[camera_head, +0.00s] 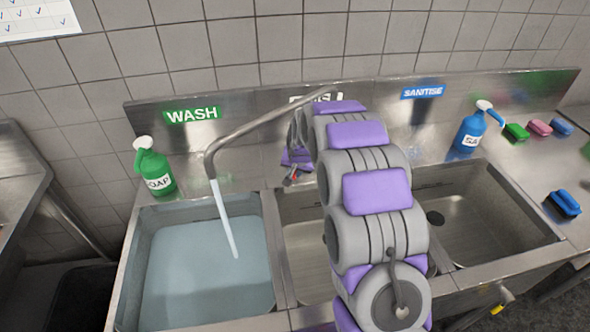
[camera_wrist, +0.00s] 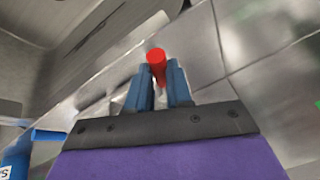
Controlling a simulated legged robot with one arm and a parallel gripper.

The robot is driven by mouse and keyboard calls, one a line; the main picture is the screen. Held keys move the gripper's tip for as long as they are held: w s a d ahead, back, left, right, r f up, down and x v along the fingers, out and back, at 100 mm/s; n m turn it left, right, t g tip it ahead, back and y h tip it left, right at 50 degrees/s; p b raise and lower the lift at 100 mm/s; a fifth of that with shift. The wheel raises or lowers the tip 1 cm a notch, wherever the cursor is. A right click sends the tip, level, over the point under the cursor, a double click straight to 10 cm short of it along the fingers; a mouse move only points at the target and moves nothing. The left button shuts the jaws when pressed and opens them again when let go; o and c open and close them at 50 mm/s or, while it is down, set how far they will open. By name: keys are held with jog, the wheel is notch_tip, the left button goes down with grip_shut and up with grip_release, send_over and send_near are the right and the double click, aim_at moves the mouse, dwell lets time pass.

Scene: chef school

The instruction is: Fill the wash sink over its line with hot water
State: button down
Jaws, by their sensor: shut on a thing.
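The wash sink (camera_head: 132,283) is at the left under the green WASH label (camera_head: 192,114). Bluish water (camera_head: 207,275) stands in it. The fill line cannot be made out. The tap spout (camera_head: 262,122) reaches over this sink, and a stream (camera_head: 224,220) runs from it into the water. My gripper (camera_wrist: 160,72) is shut on a red tap handle (camera_wrist: 156,57), which sits between its blue fingers. In the head view, my arm crosses the middle sink, and my gripper (camera_head: 292,174) is small and partly hidden at the back wall near the tap.
The middle sink (camera_head: 305,265) is partly hidden by my arm. The sanitise sink (camera_head: 480,215) at the right looks empty. A green soap bottle (camera_head: 154,168) stands at the back left, a blue spray bottle (camera_head: 470,130) at the back right. Several sponges lie on the right counter.

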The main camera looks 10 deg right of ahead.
dwell(0.3)
jog(key=shift+d+r+n, duration=0.1)
jog(key=shift+d+n, duration=0.1)
jog(key=shift+n, duration=0.2)
jog(key=shift+d+n+y, duration=0.8)
jog(key=shift+d+n, duration=0.4)
jog(key=shift+n, duration=0.5)
jog(key=c, duration=1)
grip_release()
jog(key=shift+g, duration=0.3)
jog(key=shift+c, duration=0.2)
jog(key=p+v, duration=0.3)
jog(key=v, duration=1.4)
